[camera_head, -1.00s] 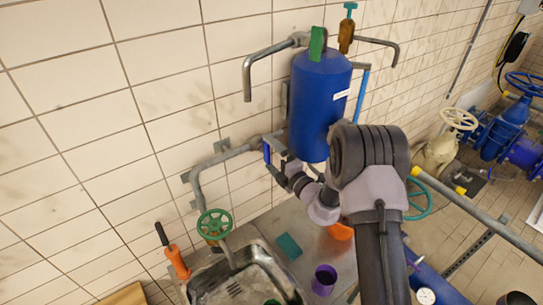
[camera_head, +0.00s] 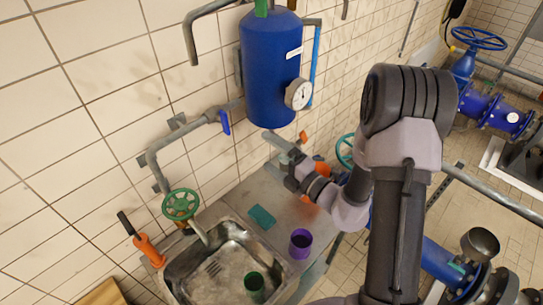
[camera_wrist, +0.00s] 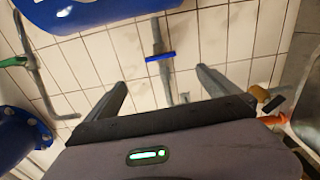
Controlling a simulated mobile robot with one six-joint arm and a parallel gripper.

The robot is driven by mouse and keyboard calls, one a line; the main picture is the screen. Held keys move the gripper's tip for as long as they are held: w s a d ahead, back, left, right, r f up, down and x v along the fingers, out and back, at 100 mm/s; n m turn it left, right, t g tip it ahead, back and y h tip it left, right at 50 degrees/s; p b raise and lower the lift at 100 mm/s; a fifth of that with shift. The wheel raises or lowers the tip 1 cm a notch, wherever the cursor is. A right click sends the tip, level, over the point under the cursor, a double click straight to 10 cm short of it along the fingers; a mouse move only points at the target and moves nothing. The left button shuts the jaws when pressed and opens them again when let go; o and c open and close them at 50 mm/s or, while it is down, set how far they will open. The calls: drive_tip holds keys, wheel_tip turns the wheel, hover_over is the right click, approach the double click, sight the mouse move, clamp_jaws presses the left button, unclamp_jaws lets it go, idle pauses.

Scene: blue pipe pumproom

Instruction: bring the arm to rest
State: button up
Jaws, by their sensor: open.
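My gripper (camera_head: 267,152) is at the end of my arm, below the blue tank and above the steel counter. It is open, and nothing shows between its fingers. In the wrist view my gripper (camera_wrist: 162,80) has its two grey fingers spread wide toward the tiled wall. A blue valve handle (camera_head: 223,122) on the grey wall pipe is to the left of the gripper, apart from it. In the wrist view the blue handle (camera_wrist: 160,57) lies beyond the fingertips, across the pipe.
A blue tank (camera_head: 268,70) with a gauge (camera_head: 298,94) hangs above the gripper. Below are a sink (camera_head: 222,262), a green handwheel (camera_head: 181,204), a purple cup (camera_head: 300,243) and a teal block (camera_head: 262,217). Blue pipework (camera_head: 490,108) stands at right.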

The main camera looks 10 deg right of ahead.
idle(0.3)
drive_tip(key=s+a+f+n+g+y+b, duration=0.4)
drive_tip(key=s+a+n+g+b, duration=0.85)
drive_tip(key=n, duration=0.75)
drive_tip(key=s+d+f+n+g+h+b, duration=0.15)
drive_tip(key=s+f+n+h+b, duration=0.45)
drive_tip(key=s+f+n+b, duration=0.6)
drive_tip(key=s+d+f+n+t+h+b, duration=0.2)
drive_tip(key=d+n+h+b, duration=0.4)
drive_tip(key=d+n, duration=0.4)
drive_tip(key=f+t+b, duration=0.1)
drive_tip(key=t, duration=0.1)
drive_tip(key=shift+t+b, duration=0.35)
drive_tip(key=shift+t, duration=0.05)
